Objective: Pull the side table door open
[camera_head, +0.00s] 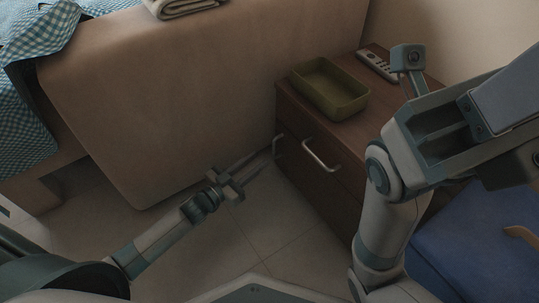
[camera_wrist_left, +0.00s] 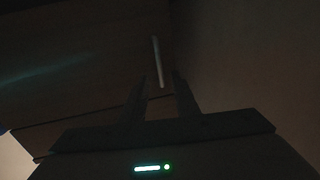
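The brown side table (camera_head: 300,187) stands right of centre in the head view. It has a horizontal metal handle (camera_head: 320,157) and a small upright handle (camera_head: 277,147) near its left front edge. The upright handle also shows as a pale bar in the left wrist view (camera_wrist_left: 156,58). My left gripper (camera_head: 262,161) is open and empty just in front of the upright handle. In the left wrist view its two fingertips (camera_wrist_left: 165,82) are apart, with the bar's lower end between or just beyond them. No door gap shows. My right gripper is not in view.
An olive tray (camera_head: 329,105) and a grey remote (camera_head: 377,66) lie on the table top. A beige sofa or bed side (camera_head: 190,90) stands left of the table. A blue thing (camera_head: 470,255) is at lower right. Tiled floor (camera_head: 235,235) in front is clear.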

